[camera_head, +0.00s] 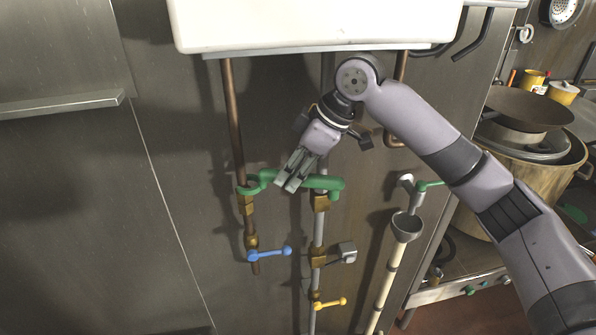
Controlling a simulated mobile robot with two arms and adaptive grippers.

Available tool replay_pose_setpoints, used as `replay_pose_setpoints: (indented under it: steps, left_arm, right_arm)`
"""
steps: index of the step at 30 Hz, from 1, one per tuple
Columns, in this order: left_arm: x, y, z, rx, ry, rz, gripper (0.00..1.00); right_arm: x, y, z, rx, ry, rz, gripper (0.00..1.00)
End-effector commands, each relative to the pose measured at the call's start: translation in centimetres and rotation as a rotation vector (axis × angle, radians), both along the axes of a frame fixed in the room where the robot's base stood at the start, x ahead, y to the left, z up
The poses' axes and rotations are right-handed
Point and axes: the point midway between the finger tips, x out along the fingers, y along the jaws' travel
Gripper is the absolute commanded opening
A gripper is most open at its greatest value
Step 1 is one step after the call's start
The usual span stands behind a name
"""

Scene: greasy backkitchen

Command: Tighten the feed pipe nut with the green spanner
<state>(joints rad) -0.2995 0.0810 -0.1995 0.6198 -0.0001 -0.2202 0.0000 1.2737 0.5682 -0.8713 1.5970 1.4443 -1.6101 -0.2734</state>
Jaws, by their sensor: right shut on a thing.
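The green spanner (325,182) lies roughly level in front of the pipes under the white basin. My right gripper (288,183) is shut on its middle part, fingers pointing down and left. The spanner's left end is at the copper pipe (233,120), just above a brass nut (246,204). I cannot tell whether its jaw is around the nut or in front of it. The spanner's right end passes by a grey pipe (318,228) with another brass nut (320,202). Which nut is the feed pipe's is not marked. My left gripper is not in view.
A blue-handled valve (270,254) sits below on the copper pipe. A yellow-handled valve (329,304) is on the grey pipe. A grey funnel (407,226) tops a pale pipe at right. The white basin (320,22) overhangs above. Pots (525,110) stand far right.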

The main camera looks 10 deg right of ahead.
Motion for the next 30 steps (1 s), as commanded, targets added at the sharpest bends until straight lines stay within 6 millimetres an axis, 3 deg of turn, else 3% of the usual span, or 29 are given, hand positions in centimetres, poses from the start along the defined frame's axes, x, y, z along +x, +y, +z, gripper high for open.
replay_pose_setpoints:
  steps: [10,30]
  left_arm:
    - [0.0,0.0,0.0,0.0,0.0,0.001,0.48]
    - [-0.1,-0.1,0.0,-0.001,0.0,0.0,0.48]
  right_arm:
    - [0.5,1.2,0.1,0.001,-0.001,0.001,0.0]
    - [0.5,1.4,0.1,0.001,-0.002,0.0,0.0]
